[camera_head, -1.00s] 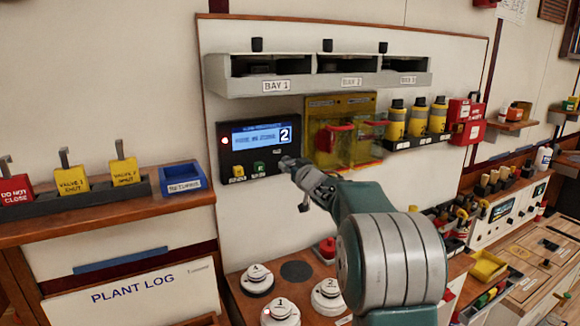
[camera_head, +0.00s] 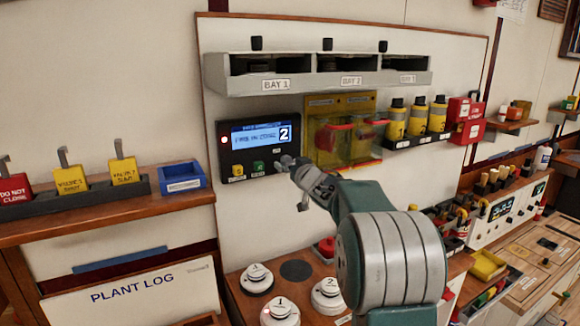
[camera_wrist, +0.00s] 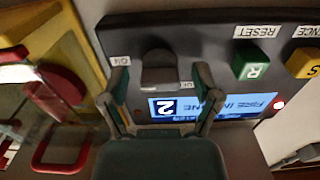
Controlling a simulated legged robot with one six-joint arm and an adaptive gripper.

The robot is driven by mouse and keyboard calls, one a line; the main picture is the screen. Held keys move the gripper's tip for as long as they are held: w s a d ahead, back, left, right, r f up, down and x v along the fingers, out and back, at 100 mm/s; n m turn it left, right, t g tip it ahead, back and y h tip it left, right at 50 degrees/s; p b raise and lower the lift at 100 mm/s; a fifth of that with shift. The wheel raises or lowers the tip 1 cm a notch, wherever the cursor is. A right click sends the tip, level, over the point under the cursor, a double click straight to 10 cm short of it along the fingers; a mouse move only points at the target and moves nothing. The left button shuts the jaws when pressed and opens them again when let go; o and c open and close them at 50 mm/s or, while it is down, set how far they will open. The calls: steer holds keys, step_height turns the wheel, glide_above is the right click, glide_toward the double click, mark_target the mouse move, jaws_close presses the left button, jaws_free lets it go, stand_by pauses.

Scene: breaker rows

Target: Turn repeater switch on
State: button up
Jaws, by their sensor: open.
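A dark panel (camera_head: 235,140) with a lit blue display (camera_head: 262,135) reading "2" hangs on the wall. In the wrist view, which shows the panel upside down, a dark grey switch knob (camera_wrist: 160,68) sits on it, with an "ON" label (camera_wrist: 121,61) to its left and a partly covered label below right. My gripper (camera_wrist: 163,82) is open, one finger on each side of the knob; contact cannot be told. In the head view my gripper (camera_head: 284,162) is at the panel's lower right corner and covers the knob.
A green button (camera_wrist: 252,66) and a yellow button (camera_wrist: 303,62) sit beside the knob. A yellow transparent cover box (camera_head: 340,150) stands close to the right of the panel. The bay shelf (camera_head: 318,84) is above; round white detectors (camera_head: 280,312) are below.

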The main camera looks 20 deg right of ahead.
steer(key=s, duration=1.2)
steer(key=shift+d, duration=0.2)
steer(key=shift+w, duration=0.1)
steer(key=s+a+f+g, duration=0.4)
steer(key=s+a, duration=0.3)
steer(key=s, duration=0.4)
steer(key=s+a+f+g, duration=0.4)
steer(key=s+a, duration=0.2)
steer(key=s, duration=0.5)
steer(key=s+a+f+g, duration=0.3)
steer(key=s+a, duration=0.4)
steer(key=s, duration=0.4)
steer(key=shift+a+f+g+h, duration=0.3)
steer(key=shift+f+g, duration=0.1)
steer(key=shift+g, duration=0.3)
